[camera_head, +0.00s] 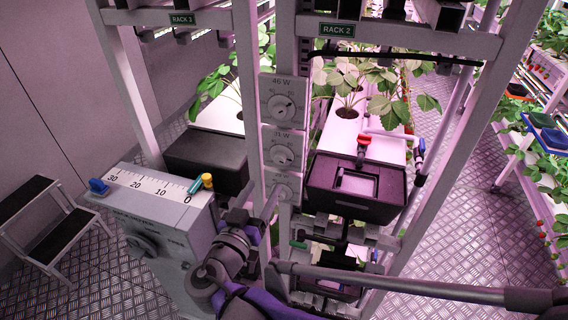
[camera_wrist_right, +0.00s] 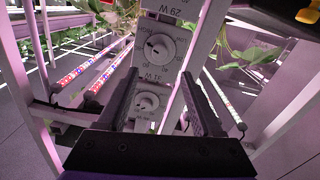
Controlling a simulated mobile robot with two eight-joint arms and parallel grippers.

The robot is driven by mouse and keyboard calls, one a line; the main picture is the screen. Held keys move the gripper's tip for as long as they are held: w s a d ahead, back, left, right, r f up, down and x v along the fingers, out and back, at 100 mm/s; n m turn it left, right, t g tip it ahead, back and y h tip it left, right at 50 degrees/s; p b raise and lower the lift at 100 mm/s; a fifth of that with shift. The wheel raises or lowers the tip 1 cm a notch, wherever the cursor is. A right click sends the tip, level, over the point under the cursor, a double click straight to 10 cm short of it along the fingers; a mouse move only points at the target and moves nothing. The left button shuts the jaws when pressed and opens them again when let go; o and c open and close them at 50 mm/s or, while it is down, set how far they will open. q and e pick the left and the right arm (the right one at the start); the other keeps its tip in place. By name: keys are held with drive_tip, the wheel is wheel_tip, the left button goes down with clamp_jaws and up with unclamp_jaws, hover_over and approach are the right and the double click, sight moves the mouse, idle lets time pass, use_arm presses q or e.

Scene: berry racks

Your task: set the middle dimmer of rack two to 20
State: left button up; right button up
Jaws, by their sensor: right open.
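Rack two carries a column of dimmer panels on its front post. The upper panel (camera_head: 283,103) reads 46 W. The middle dimmer (camera_head: 284,152) reads 31 W and has a round white knob; its setting is too small to read. My right gripper (camera_head: 257,205) is open and empty, low in front of the post. In the right wrist view the panels appear upside down. There the middle dimmer (camera_wrist_right: 160,47) lies just past my open fingers (camera_wrist_right: 158,80), with no contact visible. My left gripper is not in view.
A grey box (camera_head: 150,215) with a 30-to-0 scale and a front knob stands left of my right gripper. A black bin (camera_head: 350,205) sits right of the post. A step stool (camera_head: 45,225) stands at far left.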

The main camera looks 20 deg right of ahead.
sight(279, 161)
drive_tip(key=x, duration=1)
drive_tip(key=shift+d+f+p, duration=0.1)
drive_tip(key=shift+p, duration=0.25)
clamp_jaws()
